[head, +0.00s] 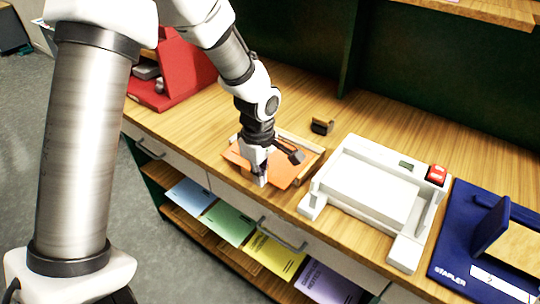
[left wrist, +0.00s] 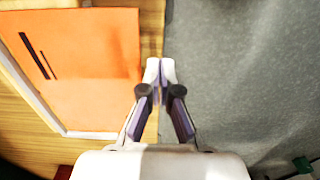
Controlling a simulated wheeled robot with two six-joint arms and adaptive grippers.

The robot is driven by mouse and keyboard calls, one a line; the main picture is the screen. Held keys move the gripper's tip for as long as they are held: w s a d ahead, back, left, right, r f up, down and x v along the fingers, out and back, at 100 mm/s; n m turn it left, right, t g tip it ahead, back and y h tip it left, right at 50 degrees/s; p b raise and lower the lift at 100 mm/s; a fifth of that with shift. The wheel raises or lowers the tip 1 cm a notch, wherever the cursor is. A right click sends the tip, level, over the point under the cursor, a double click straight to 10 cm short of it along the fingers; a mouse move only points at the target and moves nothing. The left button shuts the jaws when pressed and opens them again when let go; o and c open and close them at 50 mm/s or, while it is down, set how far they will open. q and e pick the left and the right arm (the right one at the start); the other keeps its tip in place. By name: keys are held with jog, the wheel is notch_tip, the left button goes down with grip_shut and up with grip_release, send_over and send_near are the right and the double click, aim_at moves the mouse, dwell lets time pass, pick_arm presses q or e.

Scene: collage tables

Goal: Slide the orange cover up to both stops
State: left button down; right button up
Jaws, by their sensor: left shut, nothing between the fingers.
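The orange cover (head: 282,176) lies flat on the wooden table near its front edge. It also shows in the left wrist view (left wrist: 90,70), with dark printed marks. A pale stop strip (left wrist: 36,103) runs along its left side and another (left wrist: 92,135) along its lower side there. Wood-coloured strips (head: 308,168) show beside it in the head view; the exact gaps are unclear. My left gripper (head: 262,183) points down at the cover's front side. In the left wrist view its fingertips (left wrist: 160,68) are together and empty, just right of the cover's edge. Contact cannot be told.
A white machine (head: 365,195) with a red switch stands to the right, then a blue stapler station (head: 460,240). A small dark block (head: 321,127) is behind the cover. A red stand (head: 185,70) is at the left. Coloured sheets (head: 230,222) lie on the shelf below.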

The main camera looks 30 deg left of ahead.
aim_at(281, 173)
pick_arm(q)
jog(key=shift+f, duration=0.1)
jog(key=shift+f+b, duration=0.7)
jog(key=shift+f, duration=0.3)
jog(key=shift+w+r, duration=0.1)
jog(key=shift+w+p, duration=0.55)
jog(key=shift+w, duration=0.05)
jog(key=shift+w, duration=0.15)
